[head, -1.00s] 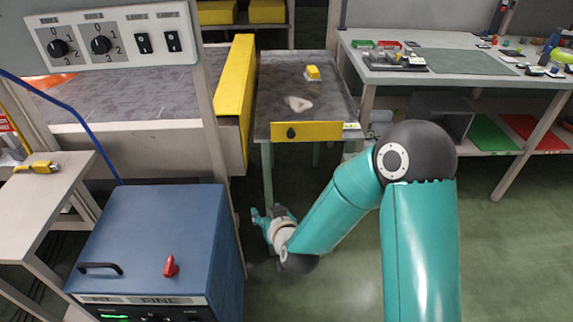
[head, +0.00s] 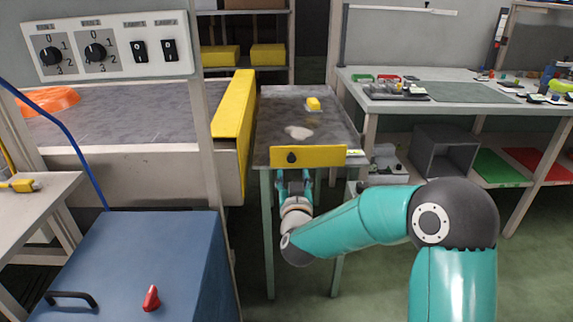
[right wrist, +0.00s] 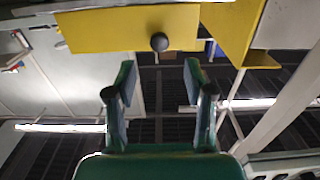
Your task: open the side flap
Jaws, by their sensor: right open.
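A yellow flap (head: 325,156) with a round black knob (head: 291,158) stands upright across the front end of a narrow grey side table (head: 300,112). In the right wrist view the flap (right wrist: 100,30) is seen from below, with its knob (right wrist: 159,41) just beyond the fingertips. My right gripper (head: 293,177) is below the knob, fingers pointing up towards it. Its fingers (right wrist: 160,80) are spread, with nothing between them, and appear apart from the knob. My left gripper is not in view.
A long yellow guard (head: 234,125) separates the conveyor from the side table. A small yellow block (head: 313,104) and a pale patch lie on the table. A blue cabinet (head: 150,255) stands at left front, a workbench (head: 430,92) at right.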

